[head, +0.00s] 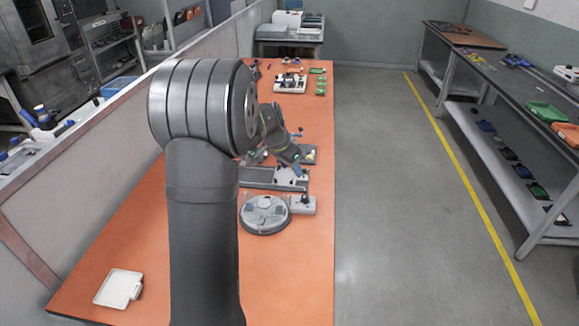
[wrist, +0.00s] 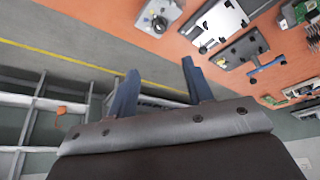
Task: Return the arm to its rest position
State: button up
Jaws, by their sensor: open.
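My gripper (wrist: 158,86) shows in the wrist view with its two blue fingers spread apart and nothing between them. In that view the fingers stand over grey floor and shelving, beside the orange table. In the head view my arm rises in the foreground, and its wrist end reaches over the table behind the large grey joint. The fingertips are hard to make out there. The orange table (head: 318,200) runs away from me; part of it is hidden by my arm.
A round grey device (head: 265,214) and a grey fixture plate (head: 262,178) lie on the table near my wrist. A white tray (head: 118,288) lies at the near left. A low partition lines the left side. The grey floor to the right is clear, up to a dark workbench (head: 535,90).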

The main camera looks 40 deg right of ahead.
aim_at(305, 196)
jog(key=shift+f, duration=0.1)
jog(key=x, duration=1.7)
jog(key=shift+d+f, duration=0.1)
jog(key=shift+d, duration=0.05)
jog(key=shift+f, duration=0.25)
jog(key=shift+s+r+n, duration=0.15)
jog(key=shift+r+n, duration=0.1)
jog(key=shift+n, duration=0.35)
jog(key=shift+n+t, duration=0.9)
jog(key=shift+n, duration=0.9)
jog(key=shift+s+d+n+t+y, duration=0.1)
jog(key=shift+n+t+y, duration=0.25)
jog(key=shift+n, duration=0.6)
jog(key=shift+s+n+t+y, duration=0.15)
jog(key=shift+n+y, duration=0.3)
jog(key=shift+n, duration=0.5)
jog(key=shift+v, duration=1.35)
jog(key=shift+w, duration=0.1)
